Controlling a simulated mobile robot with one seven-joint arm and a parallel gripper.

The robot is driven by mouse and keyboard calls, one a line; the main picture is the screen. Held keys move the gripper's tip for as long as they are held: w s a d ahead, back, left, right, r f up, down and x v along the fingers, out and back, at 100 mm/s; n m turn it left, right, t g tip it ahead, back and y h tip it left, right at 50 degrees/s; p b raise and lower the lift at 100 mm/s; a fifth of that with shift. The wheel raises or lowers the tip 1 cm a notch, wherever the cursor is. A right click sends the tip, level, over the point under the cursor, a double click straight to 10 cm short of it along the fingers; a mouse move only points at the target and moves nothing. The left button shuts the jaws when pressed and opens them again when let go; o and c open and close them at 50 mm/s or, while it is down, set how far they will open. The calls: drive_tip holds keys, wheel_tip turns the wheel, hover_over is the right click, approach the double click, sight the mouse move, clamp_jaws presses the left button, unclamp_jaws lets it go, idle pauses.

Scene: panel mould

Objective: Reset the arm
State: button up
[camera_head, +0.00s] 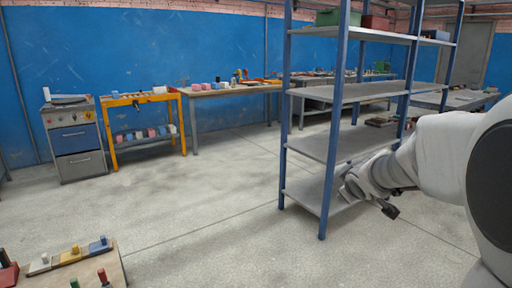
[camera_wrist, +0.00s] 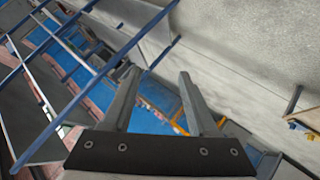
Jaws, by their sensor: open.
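My gripper (camera_wrist: 157,95) shows in the wrist view with its two fingers spread apart and nothing between them. In the head view my white arm reaches in from the right edge, and my gripper (camera_head: 388,208) is partly hidden at its end, in front of the lower part of the blue shelf rack (camera_head: 331,150). I cannot tell from this view whether it touches the rack. The rack also shows tilted in the wrist view (camera_wrist: 75,95), left of the fingers.
A wooden board (camera_head: 115,268) with coloured blocks is at the lower left. A grey cabinet (camera_head: 78,150), an orange workbench (camera_head: 115,140) and a long table (camera_head: 225,91) stand along the blue wall. The middle of the concrete floor (camera_head: 200,200) is clear.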

drive_tip(key=s+a+f+m+g+y, duration=0.1)
drive_tip(key=s+a+m+g, duration=0.3)
drive_tip(key=s, duration=1.2)
drive_tip(key=s+a+m+g+y, duration=0.15)
drive_tip(key=s+a, duration=0.45)
drive_tip(key=s, duration=1)
wheel_tip(320, 180, up, 26)
drive_tip(key=p, duration=2.6)
drive_tip(key=shift+s+f+m, duration=0.15)
drive_tip(key=shift+f+m, duration=0.1)
drive_tip(key=shift+m, duration=0.2)
drive_tip(key=shift+f, duration=0.1)
drive_tip(key=shift+c, duration=0.7)
drive_tip(key=shift+a, duration=0.1)
drive_tip(key=shift+a, duration=0.15)
